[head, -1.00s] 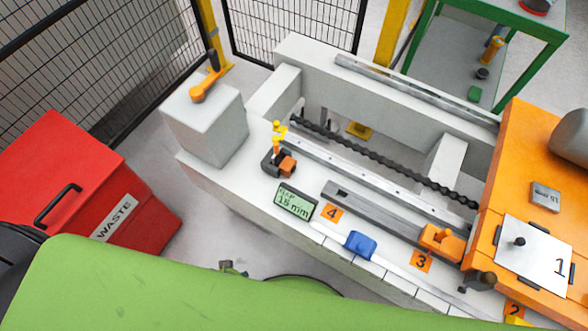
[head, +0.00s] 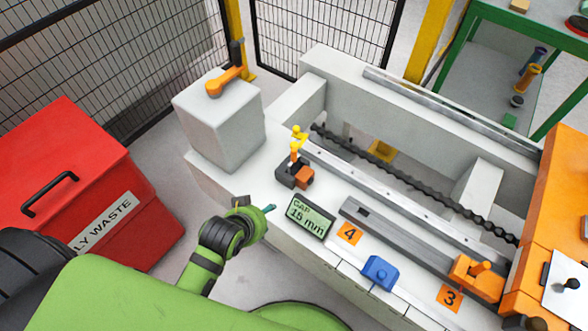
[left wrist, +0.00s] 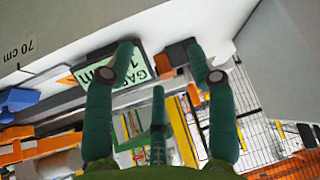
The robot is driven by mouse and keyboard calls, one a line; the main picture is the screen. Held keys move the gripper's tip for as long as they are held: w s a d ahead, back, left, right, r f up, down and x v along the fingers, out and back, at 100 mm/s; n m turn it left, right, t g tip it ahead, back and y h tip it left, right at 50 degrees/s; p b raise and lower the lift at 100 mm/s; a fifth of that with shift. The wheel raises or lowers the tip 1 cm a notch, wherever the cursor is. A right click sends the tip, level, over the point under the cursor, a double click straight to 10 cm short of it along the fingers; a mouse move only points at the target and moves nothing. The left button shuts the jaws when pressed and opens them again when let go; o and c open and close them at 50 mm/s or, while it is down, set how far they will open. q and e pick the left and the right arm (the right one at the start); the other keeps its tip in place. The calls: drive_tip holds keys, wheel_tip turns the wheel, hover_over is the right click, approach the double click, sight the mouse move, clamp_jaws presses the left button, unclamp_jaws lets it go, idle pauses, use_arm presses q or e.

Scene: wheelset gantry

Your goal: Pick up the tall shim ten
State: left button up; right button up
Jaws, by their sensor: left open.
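I cannot make out a tall shim marked ten in the current views. My left gripper (head: 258,207) is at the front edge of the white gantry bed (head: 229,183), left of the gap display (head: 307,216). In the left wrist view its green fingers (left wrist: 162,72) are spread open with nothing between them. The display (left wrist: 107,73) shows behind one finger, and a small dark-and-orange block (left wrist: 178,54) shows between the fingertips. My right gripper is not in view.
An orange-and-black clamp block (head: 294,175) stands behind the display. A blue block (head: 380,272) and an orange stop (head: 477,277) are to the right. A red waste bin (head: 92,165) is at left, a grey box (head: 219,120) at the bed's end.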

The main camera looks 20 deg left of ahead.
sight(295, 155)
use_arm(q)
drive_tip(key=w+d+t, duration=0.1)
drive_tip(key=w+t, duration=0.1)
drive_tip(key=w, duration=0.4)
drive_tip(key=w+d+t+b, duration=0.1)
drive_tip(key=w+t, duration=0.1)
drive_tip(key=w, duration=0.5)
drive_tip(key=w+d+r+t, duration=0.1)
drive_tip(key=w+t, duration=0.1)
drive_tip(key=w, duration=0.5)
drive_tip(key=shift+h, duration=0.3)
drive_tip(key=shift+r, duration=0.1)
drive_tip(key=shift+c, duration=0.8)
clamp_jaws()
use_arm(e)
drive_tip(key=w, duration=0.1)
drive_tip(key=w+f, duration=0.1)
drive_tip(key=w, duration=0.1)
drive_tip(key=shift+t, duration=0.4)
